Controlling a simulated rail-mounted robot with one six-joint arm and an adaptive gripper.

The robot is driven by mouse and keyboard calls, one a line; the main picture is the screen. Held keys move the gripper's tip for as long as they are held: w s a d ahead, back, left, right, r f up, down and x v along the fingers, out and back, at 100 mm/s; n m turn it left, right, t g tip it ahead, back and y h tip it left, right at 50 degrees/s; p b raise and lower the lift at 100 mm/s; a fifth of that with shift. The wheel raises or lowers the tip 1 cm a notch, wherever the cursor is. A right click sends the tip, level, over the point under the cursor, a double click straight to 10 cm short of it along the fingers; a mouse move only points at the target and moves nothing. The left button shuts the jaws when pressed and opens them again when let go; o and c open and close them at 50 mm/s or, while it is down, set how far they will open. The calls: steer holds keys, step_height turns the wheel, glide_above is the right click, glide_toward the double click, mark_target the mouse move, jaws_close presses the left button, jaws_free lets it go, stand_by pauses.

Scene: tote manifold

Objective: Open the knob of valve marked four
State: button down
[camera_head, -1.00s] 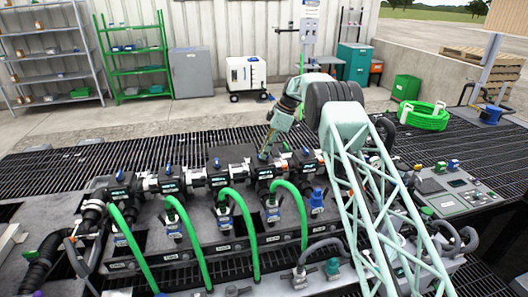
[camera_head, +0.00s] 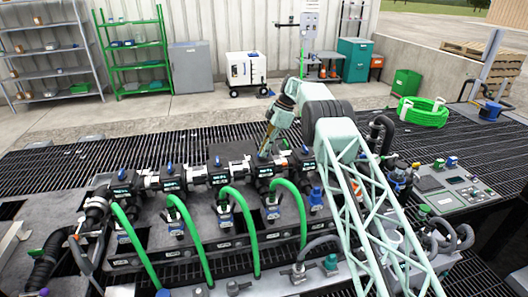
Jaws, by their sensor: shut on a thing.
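A row of several black valves runs across the manifold (camera_head: 200,255), with blue knobs on top. My gripper (camera_head: 264,154) points down at the top of the fourth valve (camera_head: 264,170) from the left and is shut on its knob. The knob is hidden by the fingers, so its angle cannot be seen. Blue knobs show on the first valve (camera_head: 122,175), the second valve (camera_head: 169,169) and the third valve (camera_head: 217,162). The fifth valve (camera_head: 303,162) is to the right of my gripper. The number labels are too small to read.
Green hoses (camera_head: 238,205) arch over the front of the manifold. A control panel (camera_head: 450,193) stands at the right. The dark grating (camera_head: 130,140) behind the valves is largely clear.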

steer(key=shift+f, duration=0.1)
steer(key=c, duration=2.7)
jaws_free()
steer(key=shift+c, duration=0.2)
steer(key=shift+r, duration=0.2)
steer(key=s+v, duration=0.1)
steer(key=v, duration=0.6)
steer(key=shift+w, duration=0.55)
steer(key=shift+d+r, duration=0.1)
steer(key=shift+r, duration=0.15)
